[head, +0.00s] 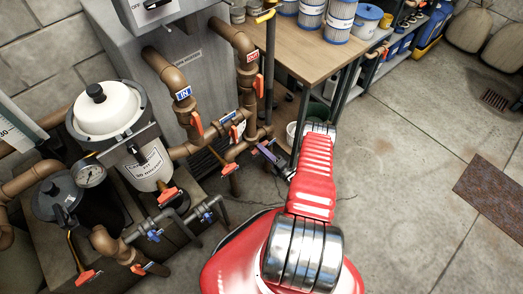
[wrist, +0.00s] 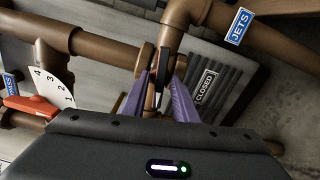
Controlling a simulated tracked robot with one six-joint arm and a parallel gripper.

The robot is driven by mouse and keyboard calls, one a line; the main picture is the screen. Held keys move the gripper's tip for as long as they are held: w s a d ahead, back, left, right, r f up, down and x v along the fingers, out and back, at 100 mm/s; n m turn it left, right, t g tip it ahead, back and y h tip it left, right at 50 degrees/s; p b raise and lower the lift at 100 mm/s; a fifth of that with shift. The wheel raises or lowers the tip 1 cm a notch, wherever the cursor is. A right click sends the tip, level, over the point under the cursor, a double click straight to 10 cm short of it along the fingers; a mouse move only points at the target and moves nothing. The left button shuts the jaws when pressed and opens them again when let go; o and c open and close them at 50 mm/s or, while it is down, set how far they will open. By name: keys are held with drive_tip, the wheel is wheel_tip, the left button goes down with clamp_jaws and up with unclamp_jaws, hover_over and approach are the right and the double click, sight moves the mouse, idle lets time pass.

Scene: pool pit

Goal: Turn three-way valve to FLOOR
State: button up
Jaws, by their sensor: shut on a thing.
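The three-way valve shows in the wrist view as a brown pipe body (wrist: 176,40) with a dark handle (wrist: 162,78) in front of it. My gripper (wrist: 164,80) has its two purple fingers shut on this handle, one on each side. A blue JETS label (wrist: 239,26) is on the pipe at the upper right. A CLOSED plate (wrist: 205,86) is right of the fingers. I cannot read a FLOOR label. In the head view my gripper (head: 267,153) is at the brown pipes beside the grey heater; the handle is too small to make out there.
In the wrist view an orange handle (wrist: 30,105) and a numbered white dial (wrist: 53,86) are at the left. In the head view orange-handled valves (head: 196,125) and a white filter tank (head: 107,108) stand left. A wooden bench (head: 290,45) is behind. Open floor (head: 420,150) lies right.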

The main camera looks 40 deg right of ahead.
drive_tip(key=shift+d+f+m, duration=0.1)
drive_tip(key=shift+d+m, duration=0.05)
drive_tip(key=shift+m, duration=1.15)
clamp_jaws()
drive_tip(key=o, duration=0.8)
unclamp_jaws()
drive_tip(key=shift+c, duration=0.2)
drive_tip(key=s, duration=0.7)
